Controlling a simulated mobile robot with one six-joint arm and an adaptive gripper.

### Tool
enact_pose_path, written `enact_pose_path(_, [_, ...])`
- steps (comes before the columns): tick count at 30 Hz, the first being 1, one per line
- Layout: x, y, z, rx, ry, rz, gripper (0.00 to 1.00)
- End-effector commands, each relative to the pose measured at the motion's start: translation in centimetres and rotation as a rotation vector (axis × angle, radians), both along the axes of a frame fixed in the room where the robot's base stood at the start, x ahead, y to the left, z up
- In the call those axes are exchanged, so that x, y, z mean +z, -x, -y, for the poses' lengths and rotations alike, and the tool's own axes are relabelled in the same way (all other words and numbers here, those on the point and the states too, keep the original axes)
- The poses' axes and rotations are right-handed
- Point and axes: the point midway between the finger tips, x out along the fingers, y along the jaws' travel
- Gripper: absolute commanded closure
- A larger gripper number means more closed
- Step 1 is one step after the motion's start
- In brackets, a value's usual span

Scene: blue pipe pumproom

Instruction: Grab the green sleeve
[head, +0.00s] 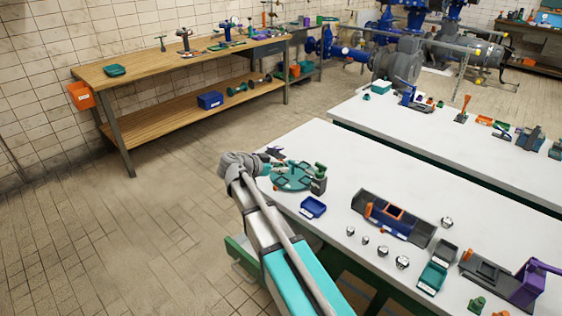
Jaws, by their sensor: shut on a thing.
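My gripper (268,160) is at the end of my arm, just over the left edge of the teal round plate (292,177) on the near white table. It is small in view and partly hidden by my wrist. It is shut on a small greenish piece, which looks like the green sleeve, though its shape is too small and covered to make out. A dark grey block with a green upright part (319,172) stands at the right edge of the round plate, apart from my gripper.
A blue tray (313,207) lies in front of the round plate. A blue-grey fixture (393,217), several metal nuts, a teal bin (433,277) and a purple-handled clamp (528,285) are further right. A wooden bench (150,75) stands at the back left. The floor at left is clear.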

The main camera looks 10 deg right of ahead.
Motion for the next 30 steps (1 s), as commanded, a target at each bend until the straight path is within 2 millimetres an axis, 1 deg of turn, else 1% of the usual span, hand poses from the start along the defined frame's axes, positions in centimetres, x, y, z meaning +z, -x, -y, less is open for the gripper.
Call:
enact_pose_path(1, [0.9,1.6,-0.2,0.001,0.0,0.0,1.0])
enact_pose_path(3, [1.5,2.9,-0.5,0.001,0.0,0.0,1.0])
enact_pose_path(9, [2.6,5.6,-1.3,0.0,0.0,0.001,1.0])
enact_pose_path(12, [3.0,6.4,-1.5,0.001,0.0,0.0,1.0])
enact_pose_path(18, [3.2,7.1,-1.8,0.001,0.0,0.0,1.0])
enact_pose_path(30, [3.2,7.2,-1.8,0.0,0.0,0.001,1.0])
